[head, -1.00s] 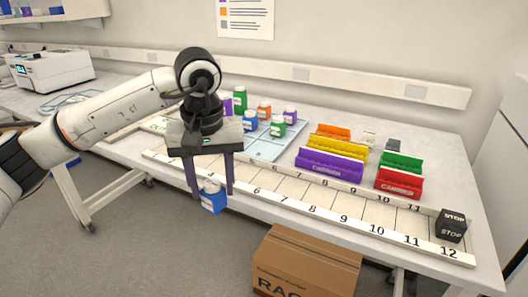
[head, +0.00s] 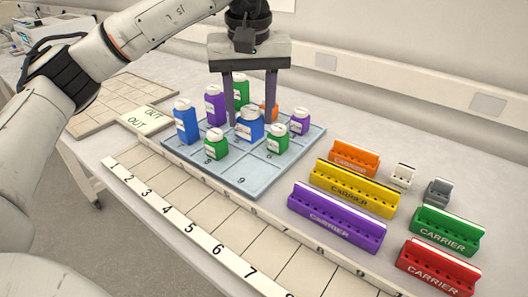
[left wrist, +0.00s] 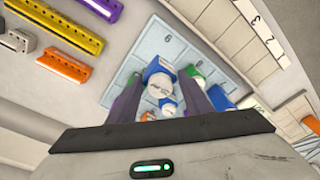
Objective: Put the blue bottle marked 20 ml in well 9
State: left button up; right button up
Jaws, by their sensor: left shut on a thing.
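My left gripper (head: 250,122) is shut on a blue bottle (head: 250,131) with a white cap, over the middle of the pale blue tray. In the left wrist view the held blue bottle (left wrist: 160,69) shows between the fingertips, with another blue bottle (left wrist: 168,104) seeming to stand behind it. The bottle's label is too small to read. Well 9 (head: 241,181) is empty, at the tray's front corner, nearer the camera than the held bottle. A taller blue bottle (head: 185,122) stands at the tray's left. My right gripper is not in view.
The tray (head: 252,196) also holds green bottles (head: 216,147) and (head: 278,140), purple bottles (head: 215,106) and (head: 300,123), and an orange one. Coloured carriers (head: 336,217) stand right of it. A numbered strip (head: 190,228) runs along the front.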

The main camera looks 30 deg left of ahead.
aim_at(248, 132)
pick_arm(q)
jog(key=f, duration=0.4)
jog(key=shift+s+a+f, duration=0.1)
jog(key=shift+s+f, duration=0.25)
jog(key=shift+w+f, duration=0.1)
jog(key=shift+f, duration=2.1)
jog(key=o, duration=1.1)
jog(key=shift+c, duration=0.2)
jog(key=r, duration=0.4)
jog(key=s+d+r, duration=0.1)
jog(key=r, duration=0.7)
jog(key=shift+s+d, duration=0.15)
jog(key=shift+s, duration=0.05)
